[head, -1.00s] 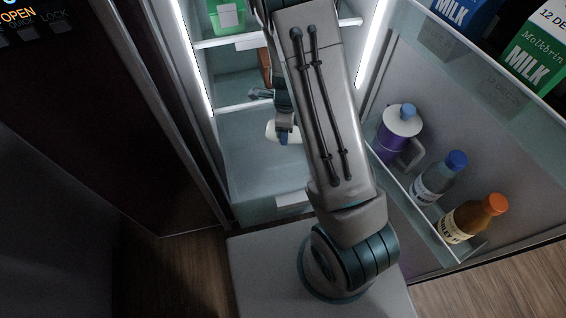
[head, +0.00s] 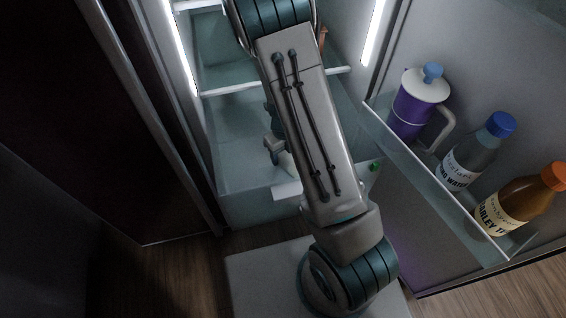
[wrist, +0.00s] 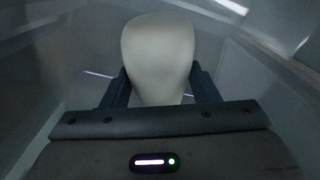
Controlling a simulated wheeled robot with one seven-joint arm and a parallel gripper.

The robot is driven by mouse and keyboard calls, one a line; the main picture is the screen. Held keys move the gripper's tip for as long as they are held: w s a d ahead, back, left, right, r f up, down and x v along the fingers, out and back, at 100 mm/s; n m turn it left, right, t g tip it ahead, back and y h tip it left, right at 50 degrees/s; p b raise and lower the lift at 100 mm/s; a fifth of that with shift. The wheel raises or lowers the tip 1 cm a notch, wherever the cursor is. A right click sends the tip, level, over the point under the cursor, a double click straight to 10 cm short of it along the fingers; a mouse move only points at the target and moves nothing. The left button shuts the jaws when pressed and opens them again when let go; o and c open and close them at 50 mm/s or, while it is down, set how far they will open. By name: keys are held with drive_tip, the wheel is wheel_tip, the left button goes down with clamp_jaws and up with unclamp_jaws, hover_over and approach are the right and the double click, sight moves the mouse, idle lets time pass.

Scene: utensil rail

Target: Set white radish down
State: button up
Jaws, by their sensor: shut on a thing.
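The white radish (wrist: 158,58) fills the middle of the wrist view, pale and rounded, between the two fingers of my gripper (wrist: 160,92). My gripper is shut on it. In the head view my gripper (head: 275,145) is inside the open fridge, low down, mostly hidden behind my arm. A small pale part of the radish (head: 286,162) shows beside my arm, over the fridge's bottom drawer (head: 245,200). Whether the radish touches the drawer's floor cannot be told.
Glass shelves with pale front edges (head: 225,88) lie above the drawer. The open door at right has a rack (head: 405,150) with a purple jug (head: 412,105), a water bottle (head: 475,155) and a barley tea bottle (head: 520,205). A dark door (head: 80,110) stands at left.

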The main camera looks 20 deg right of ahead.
drive_tip(key=shift+f+b, duration=1.1)
drive_tip(key=shift+f, duration=1.5)
